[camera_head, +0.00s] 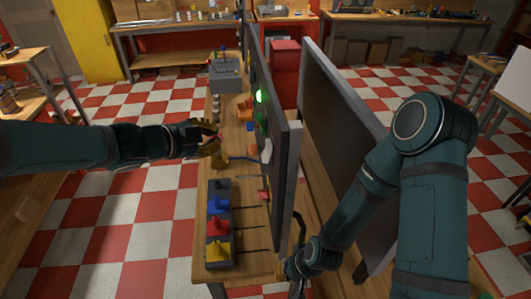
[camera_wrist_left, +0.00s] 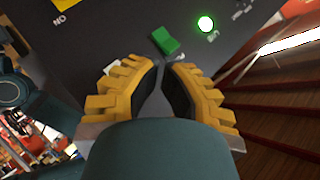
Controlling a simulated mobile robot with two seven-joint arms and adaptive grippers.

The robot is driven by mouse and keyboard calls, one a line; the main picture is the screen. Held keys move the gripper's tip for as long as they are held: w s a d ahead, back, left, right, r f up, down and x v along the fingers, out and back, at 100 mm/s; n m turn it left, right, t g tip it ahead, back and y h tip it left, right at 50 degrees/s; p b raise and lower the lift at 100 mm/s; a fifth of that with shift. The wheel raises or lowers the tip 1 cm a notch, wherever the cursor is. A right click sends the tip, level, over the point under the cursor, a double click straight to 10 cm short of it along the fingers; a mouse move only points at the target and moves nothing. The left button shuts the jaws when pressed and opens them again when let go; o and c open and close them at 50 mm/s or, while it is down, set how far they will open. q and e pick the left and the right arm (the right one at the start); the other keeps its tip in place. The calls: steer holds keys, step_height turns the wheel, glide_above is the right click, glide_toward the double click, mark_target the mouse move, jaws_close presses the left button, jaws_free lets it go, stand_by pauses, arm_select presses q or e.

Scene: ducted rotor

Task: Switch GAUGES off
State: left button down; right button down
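The lettering is upside down and I cannot read which switch is GAUGES. My left gripper (camera_head: 219,145) is in front of the panel; its yellow-padded fingers (camera_wrist_left: 163,70) are partly open with a narrow, empty gap, pointing near the green switch. I cannot tell contact. The lit lamp (camera_head: 260,96) also shows in the head view.
A wooden bench (camera_head: 240,188) runs below the panel. A second upright panel (camera_head: 335,95) stands to the right. Checkered floor lies left.

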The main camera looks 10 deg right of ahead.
mark_target(267, 151)
arm_select(q)
steer(key=shift+d, duration=0.1)
steer(key=d+f+b, duration=0.3)
steer(key=d+b, duration=0.1)
steer(key=d, duration=0.3)
steer(key=shift+d+f+b, duration=0.35)
steer(key=shift+d, duration=0.05)
steer(key=shift+d, duration=0.1)
stand_by(1.4)
steer(key=shift+d+f+b, duration=0.2)
steer(key=shift+d+b, duration=0.1)
steer(key=shift+b, duration=0.1)
steer(key=shift+d+f+b, duration=0.3)
steer(key=shift+d+b, duration=0.1)
steer(key=shift+b, duration=0.25)
stand_by(0.7)
steer(key=shift+a+r, duration=0.1)
